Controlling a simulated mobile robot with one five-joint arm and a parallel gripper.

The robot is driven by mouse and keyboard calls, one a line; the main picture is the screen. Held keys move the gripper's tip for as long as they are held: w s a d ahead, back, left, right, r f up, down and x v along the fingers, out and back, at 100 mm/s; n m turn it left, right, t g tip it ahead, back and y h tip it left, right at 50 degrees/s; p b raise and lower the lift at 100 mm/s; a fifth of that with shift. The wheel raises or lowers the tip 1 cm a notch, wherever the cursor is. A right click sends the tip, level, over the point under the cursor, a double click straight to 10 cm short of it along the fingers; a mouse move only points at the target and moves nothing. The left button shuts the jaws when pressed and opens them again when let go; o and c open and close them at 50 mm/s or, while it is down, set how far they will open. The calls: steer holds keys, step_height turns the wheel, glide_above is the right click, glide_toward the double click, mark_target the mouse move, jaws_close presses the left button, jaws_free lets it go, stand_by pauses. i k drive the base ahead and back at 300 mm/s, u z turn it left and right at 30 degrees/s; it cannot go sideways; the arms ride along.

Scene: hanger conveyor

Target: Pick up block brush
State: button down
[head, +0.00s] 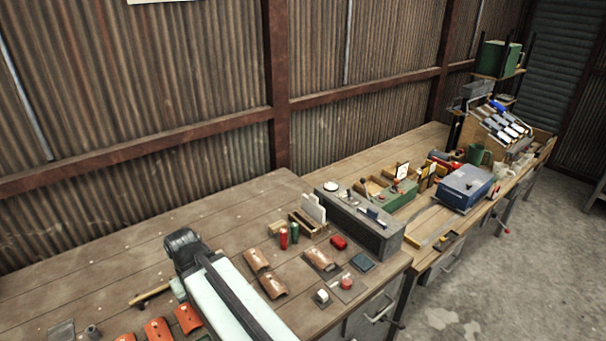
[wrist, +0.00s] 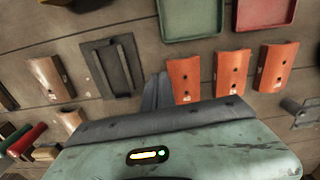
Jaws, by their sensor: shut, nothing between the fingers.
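A small tan block (head: 277,228), which may be the block brush, lies on the near bench beside red and green cylinders. A tan block also shows at the lower left of the wrist view (wrist: 45,154), beside similar cylinders. I cannot make out bristles on it.
Orange curved pieces (wrist: 184,81) and brown curved pieces (wrist: 50,78) lie around my gripper. A long grey box (head: 360,222) stands right of the tan block. The rear left bench planks are mostly clear.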

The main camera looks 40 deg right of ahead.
mark_target(274, 229)
steer(key=z, duration=0.9)
